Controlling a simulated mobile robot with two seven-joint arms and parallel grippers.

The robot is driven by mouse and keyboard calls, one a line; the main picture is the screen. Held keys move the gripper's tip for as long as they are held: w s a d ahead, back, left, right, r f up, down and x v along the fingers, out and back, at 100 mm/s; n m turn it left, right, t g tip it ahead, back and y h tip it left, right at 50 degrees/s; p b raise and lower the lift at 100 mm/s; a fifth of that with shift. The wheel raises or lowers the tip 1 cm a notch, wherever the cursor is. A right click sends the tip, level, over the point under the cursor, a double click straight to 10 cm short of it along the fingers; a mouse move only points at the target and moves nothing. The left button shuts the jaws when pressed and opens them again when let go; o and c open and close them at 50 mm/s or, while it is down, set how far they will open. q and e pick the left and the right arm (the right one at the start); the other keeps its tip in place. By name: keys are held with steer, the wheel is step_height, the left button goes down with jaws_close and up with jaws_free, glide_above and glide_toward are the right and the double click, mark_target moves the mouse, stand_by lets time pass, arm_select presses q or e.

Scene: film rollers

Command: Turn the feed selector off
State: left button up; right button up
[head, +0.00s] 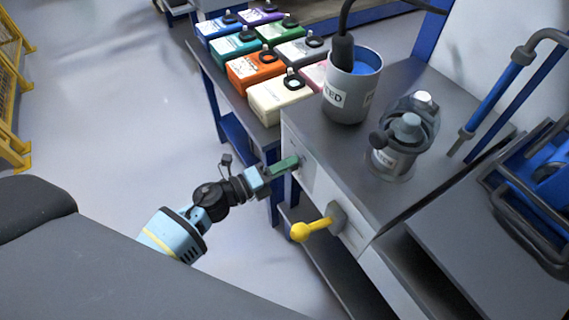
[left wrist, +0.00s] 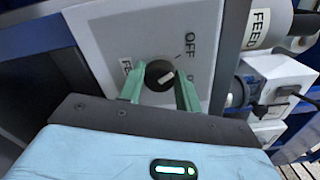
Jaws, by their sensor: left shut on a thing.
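The feed selector is a round dark knob (left wrist: 158,75) with a white bar, on a white panel (left wrist: 100,35) in the left wrist view. "OFF" is printed up and right of it, a partly covered "FE" label to its left, and another label at its right is mostly hidden by a finger. The white bar slants up to the right, below the OFF mark. My left gripper (left wrist: 158,92) has its green fingers on both sides of the knob, shut on it. In the head view the left gripper (head: 284,166) reaches the cabinet's front face. My right gripper is not in view.
A yellow-knobbed lever (head: 317,228) sticks out of the same face, right of the gripper. On the bench top (head: 340,150) stand a grey cup (head: 346,108) and a glass-like vessel (head: 392,162). Several coloured boxes (head: 283,100) stand behind. Floor at left is clear.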

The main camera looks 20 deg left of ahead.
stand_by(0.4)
arm_select(q)
steer(key=o, duration=1)
steer(key=shift+c, duration=0.2)
steer(key=shift+s, duration=0.1)
steer(key=v, duration=0.7)
steer(key=shift+s+a, duration=0.25)
steer(key=shift+a, duration=0.05)
